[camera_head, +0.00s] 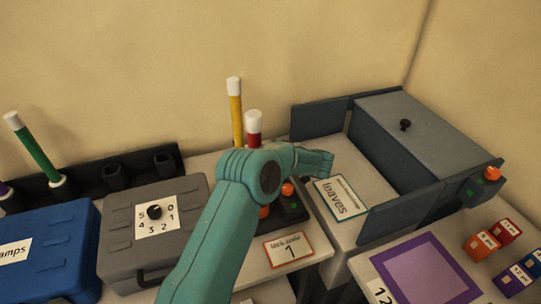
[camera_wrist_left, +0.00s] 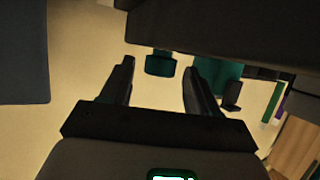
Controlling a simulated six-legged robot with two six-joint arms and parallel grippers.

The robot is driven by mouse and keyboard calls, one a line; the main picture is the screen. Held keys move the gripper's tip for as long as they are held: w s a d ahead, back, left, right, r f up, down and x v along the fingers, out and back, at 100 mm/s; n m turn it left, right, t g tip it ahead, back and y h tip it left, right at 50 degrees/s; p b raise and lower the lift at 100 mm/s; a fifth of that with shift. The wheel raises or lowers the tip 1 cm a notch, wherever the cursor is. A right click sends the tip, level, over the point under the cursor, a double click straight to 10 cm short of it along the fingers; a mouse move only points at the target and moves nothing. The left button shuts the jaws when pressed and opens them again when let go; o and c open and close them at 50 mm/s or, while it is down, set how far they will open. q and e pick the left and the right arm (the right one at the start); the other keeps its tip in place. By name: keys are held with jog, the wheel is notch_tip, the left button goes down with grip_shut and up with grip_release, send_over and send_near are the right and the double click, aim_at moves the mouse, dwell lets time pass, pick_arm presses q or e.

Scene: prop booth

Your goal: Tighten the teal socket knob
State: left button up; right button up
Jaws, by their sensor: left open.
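My left arm reaches up through the middle of the head view; its gripper is not clear there. In the left wrist view my left gripper (camera_wrist_left: 159,64) is open, its two dark fingers apart. A small teal piece (camera_wrist_left: 160,66), which may be the teal socket knob, shows between the fingertips under a large dark body. I cannot tell how far it is from the fingers or whether they touch it. No teal socket knob can be made out in the head view; my arm may hide it. My right gripper is in neither view.
A grey case (camera_head: 118,225) with a black dial and a blue case (camera_head: 62,268) stand left. A dark rack (camera_head: 138,165) holds upright sticks behind them. A blue-grey box (camera_head: 428,125) with open panels stands right, beside a card reading "loaves" (camera_head: 340,198). A purple-framed mat (camera_head: 425,268) lies front right.

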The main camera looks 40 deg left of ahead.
pick_arm(q)
jog(key=shift+a, duration=0.15)
jog(key=shift+w, duration=0.1)
jog(key=c, duration=1)
jog(key=shift+r+m+t+p, duration=0.15)
jog(key=shift+m+t+p, duration=0.2)
jog(key=shift+m+t, duration=0.2)
jog(key=shift+c, duration=0.2)
jog(key=shift+m+t, duration=0.25)
jog(key=shift+t, duration=0.1)
jog(key=o, duration=1)
jog(key=shift+o, duration=0.2)
